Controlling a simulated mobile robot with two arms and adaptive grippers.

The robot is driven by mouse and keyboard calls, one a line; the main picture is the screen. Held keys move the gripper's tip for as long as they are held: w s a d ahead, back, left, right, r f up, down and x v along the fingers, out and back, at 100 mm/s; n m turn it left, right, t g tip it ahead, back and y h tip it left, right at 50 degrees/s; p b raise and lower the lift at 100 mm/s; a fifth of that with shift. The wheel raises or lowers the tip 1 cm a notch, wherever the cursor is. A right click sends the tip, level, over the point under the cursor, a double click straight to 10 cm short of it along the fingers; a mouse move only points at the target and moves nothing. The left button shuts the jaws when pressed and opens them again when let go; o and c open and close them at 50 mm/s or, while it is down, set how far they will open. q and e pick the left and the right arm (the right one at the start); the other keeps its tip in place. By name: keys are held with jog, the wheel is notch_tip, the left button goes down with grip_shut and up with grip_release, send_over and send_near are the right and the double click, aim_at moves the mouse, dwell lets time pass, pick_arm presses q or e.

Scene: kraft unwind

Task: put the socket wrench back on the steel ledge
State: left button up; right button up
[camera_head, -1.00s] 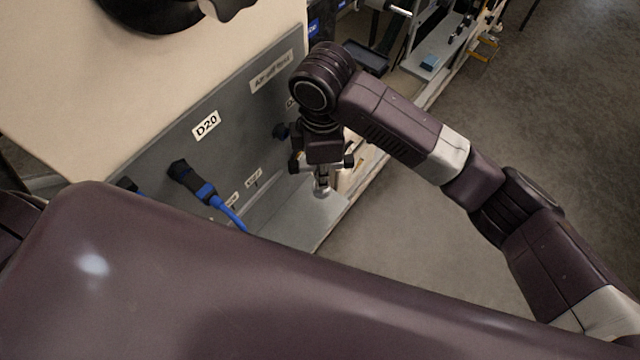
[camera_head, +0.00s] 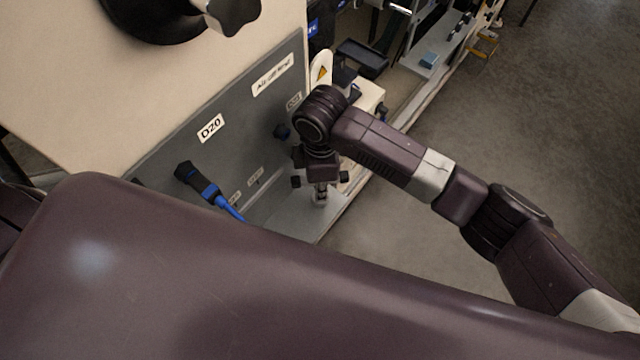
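The steel ledge (camera_head: 300,219) is a grey shelf at the foot of the grey panel, left of centre in the head view. My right gripper (camera_head: 321,192) points down over the ledge, close to the panel. Its dark finger joints show on either side, spread apart. A small silvery metal piece shows between them, above or against the ledge. It may be the socket wrench, but it is too small and too covered to tell. The fingertips are not clear. My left gripper is not in view; a large dark part of my own body fills the foreground.
The grey panel (camera_head: 158,160) carries a "D20" label, a blue-and-black plug (camera_head: 195,180) with a blue cable, and a dark knob (camera_head: 282,131). Open floor (camera_head: 560,130) lies to the right.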

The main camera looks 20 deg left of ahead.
jog(key=shift+o, duration=1)
notch_tip(320, 180, up, 12)
jog(key=shift+r+b, duration=0.1)
jog(key=shift+b, duration=0.7)
